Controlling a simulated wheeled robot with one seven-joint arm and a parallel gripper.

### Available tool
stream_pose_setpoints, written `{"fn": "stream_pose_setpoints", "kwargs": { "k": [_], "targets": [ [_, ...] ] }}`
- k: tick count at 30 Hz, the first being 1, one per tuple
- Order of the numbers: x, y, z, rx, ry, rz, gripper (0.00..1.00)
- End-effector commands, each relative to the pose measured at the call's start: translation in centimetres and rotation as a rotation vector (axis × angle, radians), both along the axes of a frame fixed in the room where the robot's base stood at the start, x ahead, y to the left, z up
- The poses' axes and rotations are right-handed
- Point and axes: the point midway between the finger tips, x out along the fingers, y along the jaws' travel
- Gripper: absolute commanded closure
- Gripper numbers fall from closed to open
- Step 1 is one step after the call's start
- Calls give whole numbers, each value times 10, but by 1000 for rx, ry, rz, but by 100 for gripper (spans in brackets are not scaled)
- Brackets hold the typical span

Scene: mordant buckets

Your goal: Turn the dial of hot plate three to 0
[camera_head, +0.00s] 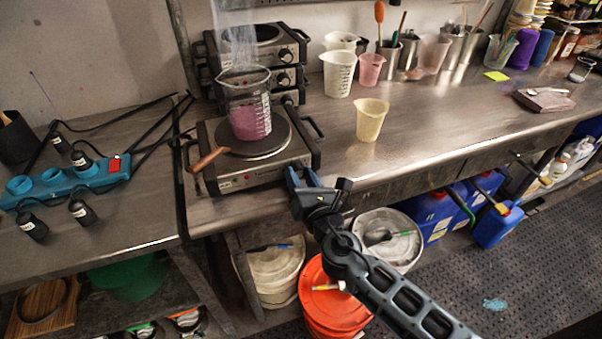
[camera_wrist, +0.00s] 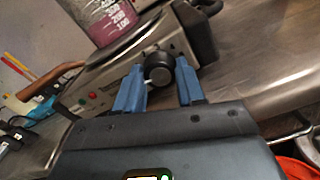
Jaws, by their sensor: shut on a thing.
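The front hot plate (camera_head: 236,184) stands at the bench's front edge, with a dark round burner on top. Its number cannot be read. Its black dial (camera_wrist: 158,68) shows in the wrist view on the front panel, with a pale pointer mark at its lower left. My gripper (camera_head: 303,177) is at the right end of this panel, its blue fingers on either side of the dial and shut on it. In the head view the gripper hides the dial. The number that the pointer faces cannot be read.
A steaming glass beaker (camera_head: 247,112) of pink liquid stands on the burner. A wooden handle (camera_head: 209,159) juts out at the plate's left. More hot plates (camera_head: 262,50) are stacked behind. A cream cup (camera_head: 370,119) stands to the right, with bare bench around it.

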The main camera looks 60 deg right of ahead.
Motion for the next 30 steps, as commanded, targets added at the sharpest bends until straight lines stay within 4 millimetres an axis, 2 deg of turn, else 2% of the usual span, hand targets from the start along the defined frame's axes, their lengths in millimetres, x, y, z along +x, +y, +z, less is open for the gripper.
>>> {"fn": "stream_pose_setpoints", "kwargs": {
  "k": [9, 26, 27, 30],
  "targets": [
    [0, 2, -2, -106, 76, 4, 92],
    [0, 1, -3, -129, 92, 3, 92],
    [0, 1, -3, -129, 92, 3, 59],
    [0, 1, -2, -129, 91, 3, 49]
  ]
}}
